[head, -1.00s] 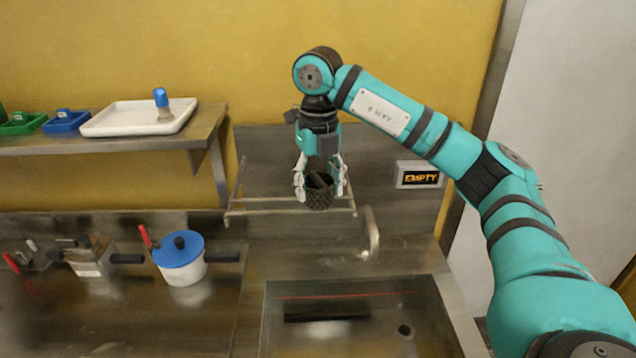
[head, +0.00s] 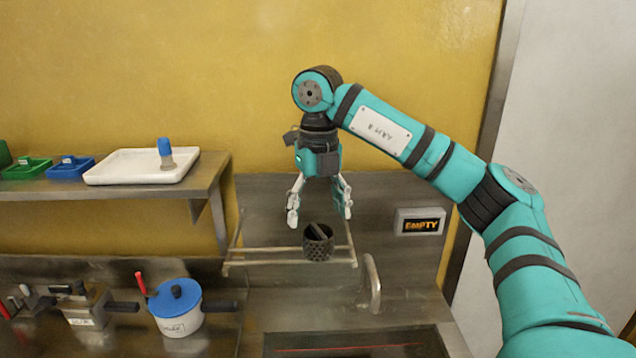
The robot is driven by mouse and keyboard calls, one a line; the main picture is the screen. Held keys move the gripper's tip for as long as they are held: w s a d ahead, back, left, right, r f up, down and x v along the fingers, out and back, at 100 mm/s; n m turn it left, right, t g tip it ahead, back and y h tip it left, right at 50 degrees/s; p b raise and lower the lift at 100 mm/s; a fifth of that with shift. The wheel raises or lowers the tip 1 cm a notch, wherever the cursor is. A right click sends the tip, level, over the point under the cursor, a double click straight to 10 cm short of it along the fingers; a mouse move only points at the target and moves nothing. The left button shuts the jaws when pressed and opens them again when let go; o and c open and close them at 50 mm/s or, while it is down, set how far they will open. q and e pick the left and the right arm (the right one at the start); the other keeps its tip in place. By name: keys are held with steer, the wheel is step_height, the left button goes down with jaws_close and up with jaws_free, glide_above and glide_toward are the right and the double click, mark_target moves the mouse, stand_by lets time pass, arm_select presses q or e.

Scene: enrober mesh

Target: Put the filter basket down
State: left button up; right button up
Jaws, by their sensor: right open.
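The filter basket (head: 318,243) is a small dark mesh cup with a bar across its top. It sits upright on the metal rack (head: 262,262) behind the sink. My right gripper (head: 320,214) is open and empty, pointing down just above the basket, with its white fingers spread and apart from it. My left gripper is not in view.
A sink (head: 345,343) with a curved tap (head: 374,283) lies in front of the rack. A white pot with a blue lid (head: 178,308) stands left. A shelf (head: 120,195) holds a white tray (head: 112,172). An "EMPTY" sign (head: 420,221) hangs right.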

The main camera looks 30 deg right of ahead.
mark_target(318, 229)
step_height(318, 229, up, 6)
steer(key=shift+r+p, duration=0.25)
steer(key=shift+p, duration=0.1)
